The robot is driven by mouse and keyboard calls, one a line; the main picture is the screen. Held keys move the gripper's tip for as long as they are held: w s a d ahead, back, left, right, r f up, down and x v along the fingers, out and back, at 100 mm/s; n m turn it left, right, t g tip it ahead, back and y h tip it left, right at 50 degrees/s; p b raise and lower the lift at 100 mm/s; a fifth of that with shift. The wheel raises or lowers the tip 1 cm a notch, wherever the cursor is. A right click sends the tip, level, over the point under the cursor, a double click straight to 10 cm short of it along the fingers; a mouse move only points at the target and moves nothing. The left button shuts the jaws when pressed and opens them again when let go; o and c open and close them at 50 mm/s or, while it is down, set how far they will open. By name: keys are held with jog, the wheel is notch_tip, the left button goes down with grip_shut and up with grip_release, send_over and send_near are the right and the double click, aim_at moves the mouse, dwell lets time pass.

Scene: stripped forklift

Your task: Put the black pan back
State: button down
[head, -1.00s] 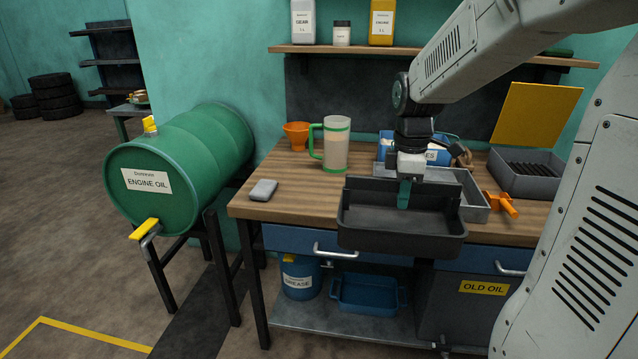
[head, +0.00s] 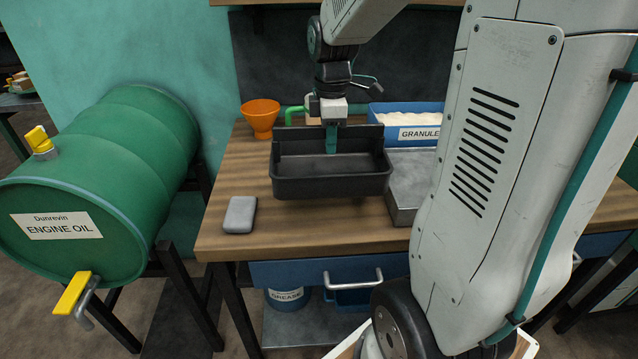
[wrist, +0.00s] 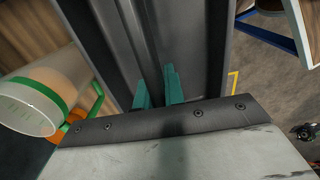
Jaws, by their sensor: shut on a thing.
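The black pan (head: 330,187) is an open, rectangular dark tray, held about level over the wooden workbench (head: 262,232). My gripper (head: 331,140) is shut on the pan, with its teal fingers coming down at the pan's far side. In the wrist view the teal fingers of my gripper (wrist: 159,92) stand against the pan (wrist: 205,45), which runs away from them. I cannot tell from these views how high the pan is above the bench top.
A measuring jug (wrist: 28,103) is close to the pan; its green handle (head: 295,115) shows behind it.

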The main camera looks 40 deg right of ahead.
aim_at(329, 173)
notch_tip(329, 173, down, 9)
jog(key=shift+a+r, duration=0.1)
jog(key=shift+r, duration=0.1)
dwell(0.3)
jog(key=shift+f, duration=0.15)
jog(key=c, duration=1.5)
grip_release()
